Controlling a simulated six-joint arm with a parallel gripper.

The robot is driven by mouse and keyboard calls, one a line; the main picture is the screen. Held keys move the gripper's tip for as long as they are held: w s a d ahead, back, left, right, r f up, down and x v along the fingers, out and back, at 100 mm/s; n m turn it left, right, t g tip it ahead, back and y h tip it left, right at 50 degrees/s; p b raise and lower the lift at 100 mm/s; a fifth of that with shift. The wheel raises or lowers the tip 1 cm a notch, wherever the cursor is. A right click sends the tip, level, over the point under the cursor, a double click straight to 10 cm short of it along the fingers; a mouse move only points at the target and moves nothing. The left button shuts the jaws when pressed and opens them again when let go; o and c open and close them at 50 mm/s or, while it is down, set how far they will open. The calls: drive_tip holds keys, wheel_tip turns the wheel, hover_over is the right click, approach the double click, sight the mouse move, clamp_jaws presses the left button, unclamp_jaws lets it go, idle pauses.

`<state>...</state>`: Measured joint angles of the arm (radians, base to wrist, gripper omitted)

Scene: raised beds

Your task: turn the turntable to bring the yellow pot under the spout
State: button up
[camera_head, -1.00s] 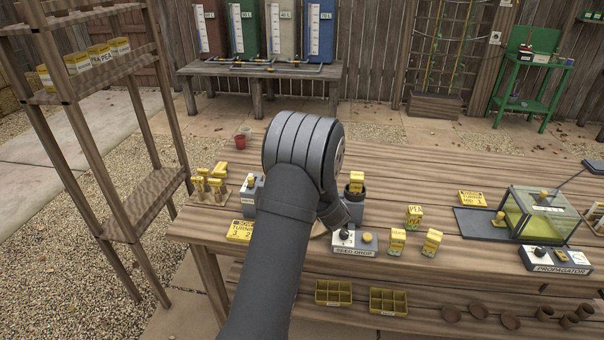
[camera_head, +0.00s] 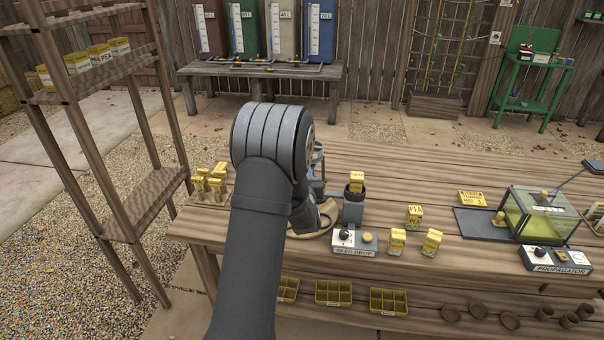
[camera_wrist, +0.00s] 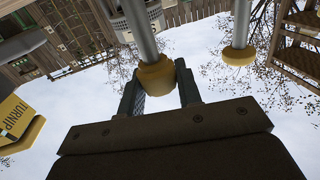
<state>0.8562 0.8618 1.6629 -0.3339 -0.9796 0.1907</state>
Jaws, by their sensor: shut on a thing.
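The turntable (camera_head: 312,233) shows only as a tan rim on the bench, mostly hidden by my arm. In the wrist view my gripper (camera_wrist: 160,78) has its two fingers on either side of a yellow-tipped grey peg (camera_wrist: 156,72) and is shut on it. A second yellow-tipped peg (camera_wrist: 238,55) stands to the right, apart from the fingers. In the head view the jaws are hidden behind my arm. I cannot make out the yellow pot or the spout for certain.
Seed packets (camera_head: 398,240) and a glass propagator (camera_head: 541,215) stand further right. The back of the bench is fairly clear.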

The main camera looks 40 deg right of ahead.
drive_tip(key=m+g+h, duration=0.5)
drive_tip(key=g, duration=0.1)
drive_tip(key=shift+w+a+h, duration=0.1)
drive_tip(key=shift+h, duration=0.3)
drive_tip(key=shift+m+g+h, duration=0.8)
drive_tip(key=shift+m+g, duration=0.6)
drive_tip(key=shift+g, duration=0.6)
drive_tip(key=o, duration=1)
drive_tip(key=shift+c, duration=0.2)
drive_tip(key=v, duration=1.7)
drive_tip(key=shift+a, duration=0.1)
